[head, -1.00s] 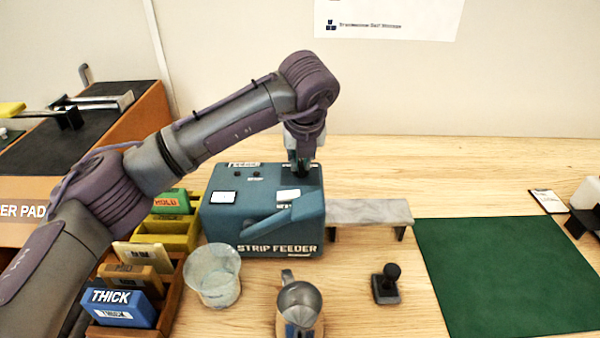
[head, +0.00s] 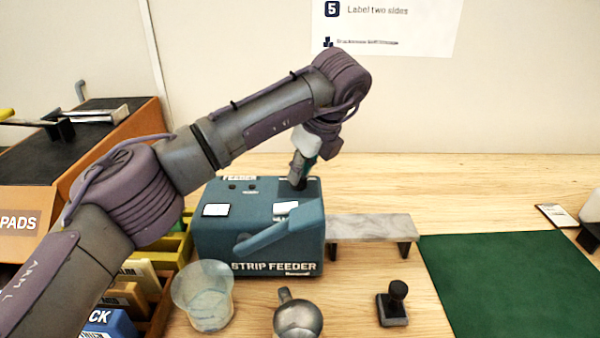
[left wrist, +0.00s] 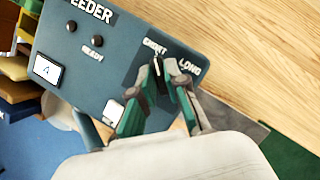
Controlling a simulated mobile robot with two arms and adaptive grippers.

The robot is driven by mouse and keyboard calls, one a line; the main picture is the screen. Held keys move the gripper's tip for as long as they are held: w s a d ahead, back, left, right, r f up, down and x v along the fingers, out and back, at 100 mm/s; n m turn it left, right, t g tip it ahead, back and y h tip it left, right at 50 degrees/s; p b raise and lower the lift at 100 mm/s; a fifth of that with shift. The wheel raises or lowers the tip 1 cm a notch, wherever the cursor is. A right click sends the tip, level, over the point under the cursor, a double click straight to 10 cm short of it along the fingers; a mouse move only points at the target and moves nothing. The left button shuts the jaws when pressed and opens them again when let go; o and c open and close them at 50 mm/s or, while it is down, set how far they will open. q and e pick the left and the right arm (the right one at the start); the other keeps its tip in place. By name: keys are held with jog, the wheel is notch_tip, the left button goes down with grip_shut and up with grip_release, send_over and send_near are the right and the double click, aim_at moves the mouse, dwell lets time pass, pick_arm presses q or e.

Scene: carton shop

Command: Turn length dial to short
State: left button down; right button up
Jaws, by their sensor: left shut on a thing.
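The teal strip feeder (head: 212,245) stands on the wooden table in the head view. Its top panel (left wrist: 110,60) fills much of the left wrist view, with the labels SHORT (left wrist: 153,46) and LONG (left wrist: 190,67). The small dark length dial (left wrist: 157,66) sits by these labels, mostly hidden between the fingers; its pointer seems to be near SHORT, but this is hard to read. My left gripper (head: 299,180) reaches down onto the panel's back right and is shut on the dial; its green fingers (left wrist: 163,82) show around it. My right gripper is not in view.
A grey shelf (head: 370,227) extends right from the feeder. In front are a clear cup (head: 204,297), a metal jug (head: 298,318) and a black stamp (head: 393,305). Bins of pads (head: 130,290) stand left. A green mat (head: 510,290) lies clear at right.

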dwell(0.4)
pick_arm(q)
jog(key=c, duration=1.2)
grip_release()
jog(key=v, duration=1.2)
